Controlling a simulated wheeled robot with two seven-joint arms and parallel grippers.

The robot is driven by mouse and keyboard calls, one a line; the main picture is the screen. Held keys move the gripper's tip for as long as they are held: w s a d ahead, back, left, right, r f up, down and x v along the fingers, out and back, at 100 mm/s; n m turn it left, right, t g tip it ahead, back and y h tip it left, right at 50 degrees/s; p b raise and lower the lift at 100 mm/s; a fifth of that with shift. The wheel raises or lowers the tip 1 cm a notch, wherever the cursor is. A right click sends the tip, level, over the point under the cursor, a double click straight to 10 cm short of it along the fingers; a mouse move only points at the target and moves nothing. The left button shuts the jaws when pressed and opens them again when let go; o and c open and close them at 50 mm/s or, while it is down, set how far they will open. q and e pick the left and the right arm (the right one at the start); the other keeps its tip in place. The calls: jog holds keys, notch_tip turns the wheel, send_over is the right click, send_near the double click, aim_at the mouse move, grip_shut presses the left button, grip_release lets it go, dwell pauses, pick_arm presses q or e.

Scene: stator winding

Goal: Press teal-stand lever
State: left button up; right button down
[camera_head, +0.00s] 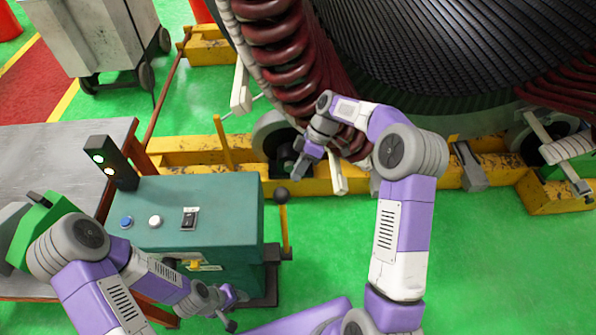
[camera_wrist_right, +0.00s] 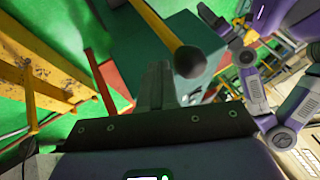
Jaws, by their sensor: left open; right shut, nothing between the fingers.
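The teal stand (camera_head: 185,205) stands at lower left in the head view, with buttons and a switch on top. Its lever, a yellow rod with a dark ball knob (camera_head: 281,195), stands upright at its right side. In the right wrist view the knob (camera_wrist_right: 189,62) appears close, just right of my fingertips. My right gripper (camera_head: 299,171) is shut and empty, near and slightly beyond the knob in the head view; I cannot tell whether they touch. It shows in the wrist view too (camera_wrist_right: 157,80). My left gripper (camera_head: 226,312) is open and empty in front of the stand.
The large stator with dark red coils (camera_head: 275,45) rises behind my right gripper, above a yellow base frame (camera_head: 370,180). A two-light signal box (camera_head: 110,160) stands left of the stand beside a grey table (camera_head: 60,150). Green floor (camera_head: 500,270) is clear at right.

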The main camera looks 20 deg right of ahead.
jog(key=b+x, duration=0.1)
jog(key=x, duration=0.6)
